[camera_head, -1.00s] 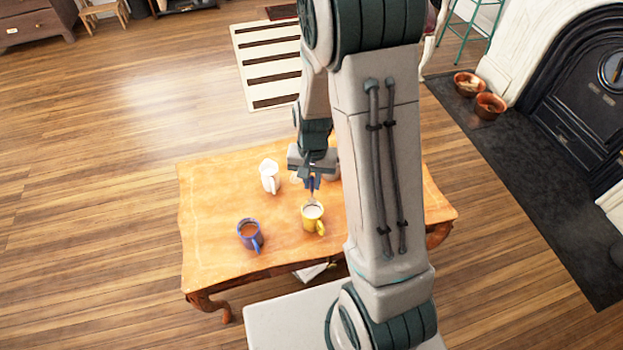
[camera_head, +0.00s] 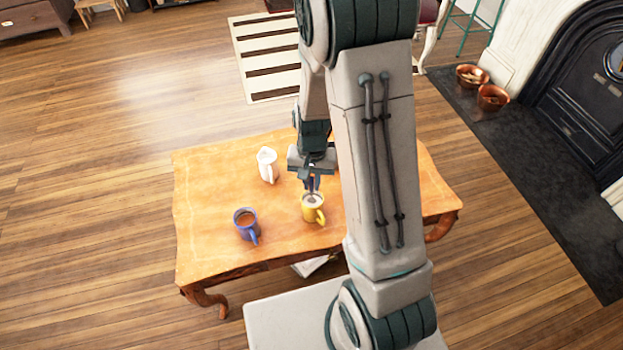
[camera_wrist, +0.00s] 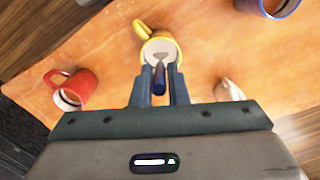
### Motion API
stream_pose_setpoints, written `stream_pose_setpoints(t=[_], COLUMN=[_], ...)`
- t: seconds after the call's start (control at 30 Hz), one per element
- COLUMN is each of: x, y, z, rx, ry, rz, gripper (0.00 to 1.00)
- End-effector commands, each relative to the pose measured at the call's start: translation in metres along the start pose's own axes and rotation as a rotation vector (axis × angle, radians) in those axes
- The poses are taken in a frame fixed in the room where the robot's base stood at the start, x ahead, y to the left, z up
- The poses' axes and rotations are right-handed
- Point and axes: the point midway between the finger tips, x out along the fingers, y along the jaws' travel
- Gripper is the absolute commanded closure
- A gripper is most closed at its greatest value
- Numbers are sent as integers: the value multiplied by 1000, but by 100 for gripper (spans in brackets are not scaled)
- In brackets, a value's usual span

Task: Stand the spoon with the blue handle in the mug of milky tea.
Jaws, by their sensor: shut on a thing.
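The yellow mug (camera_head: 319,213) with pale, milky tea stands upright on the wooden table; it also shows in the wrist view (camera_wrist: 172,45). My gripper (camera_head: 311,181) is directly above this mug, shut on the dark blue handle of the spoon (camera_wrist: 159,78). The spoon points down, its metal bowl within the outline of the mug's opening in the wrist view. I cannot tell how deep the bowl is or whether it touches the tea. The gripper's fingers (camera_wrist: 161,88) are on both sides of the handle.
A blue mug (camera_head: 246,230) of brown tea stands to the left on the table (camera_head: 215,195). A white jug (camera_head: 267,167) stands behind it. A red mug (camera_wrist: 80,85) shows in the wrist view. In the head view my arm hides the table's right part.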

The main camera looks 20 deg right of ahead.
Motion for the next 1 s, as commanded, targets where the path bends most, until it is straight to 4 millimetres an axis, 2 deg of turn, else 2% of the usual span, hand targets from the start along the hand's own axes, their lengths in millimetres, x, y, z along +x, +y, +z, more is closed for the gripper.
stream_pose_setpoints(t=[0.53,1.0], x=[35,39], y=[0,0], z=[-2,-2], rx=[0,0], ry=[0,0], rz=[0,0], gripper=[100,100])
